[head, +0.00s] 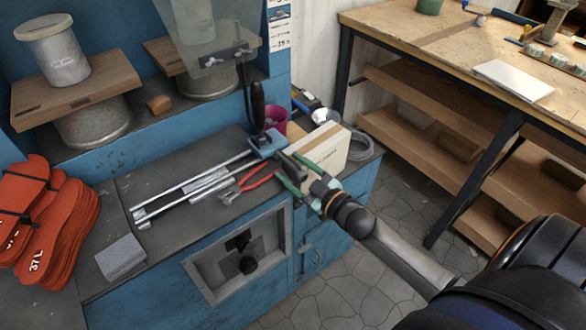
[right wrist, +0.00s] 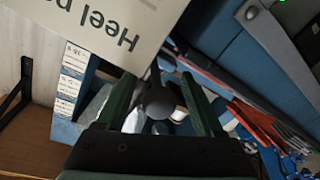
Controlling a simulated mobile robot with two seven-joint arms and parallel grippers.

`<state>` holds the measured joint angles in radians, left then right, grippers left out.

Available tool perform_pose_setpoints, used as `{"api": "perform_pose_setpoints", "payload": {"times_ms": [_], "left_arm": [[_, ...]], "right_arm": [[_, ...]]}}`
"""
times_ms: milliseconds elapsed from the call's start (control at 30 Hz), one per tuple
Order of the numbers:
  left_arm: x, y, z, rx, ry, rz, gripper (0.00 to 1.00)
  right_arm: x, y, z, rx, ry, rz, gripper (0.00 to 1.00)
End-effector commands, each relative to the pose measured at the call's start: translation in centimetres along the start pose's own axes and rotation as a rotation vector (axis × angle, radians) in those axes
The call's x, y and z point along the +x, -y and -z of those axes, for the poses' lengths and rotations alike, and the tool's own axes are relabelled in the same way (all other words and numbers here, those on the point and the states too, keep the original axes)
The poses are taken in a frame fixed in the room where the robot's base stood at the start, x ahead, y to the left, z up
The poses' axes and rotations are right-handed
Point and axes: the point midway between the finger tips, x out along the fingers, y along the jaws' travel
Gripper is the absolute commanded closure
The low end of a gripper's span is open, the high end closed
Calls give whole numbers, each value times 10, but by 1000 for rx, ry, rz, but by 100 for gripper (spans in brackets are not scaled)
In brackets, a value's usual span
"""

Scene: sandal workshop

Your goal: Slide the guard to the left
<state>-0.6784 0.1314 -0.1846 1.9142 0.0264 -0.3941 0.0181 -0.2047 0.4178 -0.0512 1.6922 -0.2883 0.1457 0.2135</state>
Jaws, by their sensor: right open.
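A clear guard panel (head: 208,28) hangs at the top of the blue machine in the head view, with a dark bracket (head: 225,58) along its lower edge. Below it, a blue block (head: 267,143) with an upright black lever (head: 258,105) sits at the right end of two silver rails (head: 190,187). I cannot tell whether this block belongs to the guard. My right gripper (head: 287,171) is open beside the block, with green fingers. In the right wrist view, a dark round bar (right wrist: 157,101) shows between the fingers; contact is unclear. My left gripper is out of view.
A cardboard box (head: 322,150) stands close behind my right gripper. Red pliers (head: 258,180) lie by the rails. Orange sandal soles (head: 62,225) and a grey block (head: 121,257) are at left. A wooden workbench (head: 420,35) stands at right.

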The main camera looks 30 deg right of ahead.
Motion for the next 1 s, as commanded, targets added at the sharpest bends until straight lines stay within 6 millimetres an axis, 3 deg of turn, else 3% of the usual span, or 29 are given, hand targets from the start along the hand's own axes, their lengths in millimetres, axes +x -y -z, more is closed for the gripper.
{"api": "perform_pose_setpoints", "payload": {"times_ms": [67,667,1000], "left_arm": [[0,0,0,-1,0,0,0],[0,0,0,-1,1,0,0],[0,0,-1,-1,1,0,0]], "right_arm": [[0,0,0,0,0,0,32],[0,0,0,1,0,0,99],[0,0,0,1,0,0,100]]}}
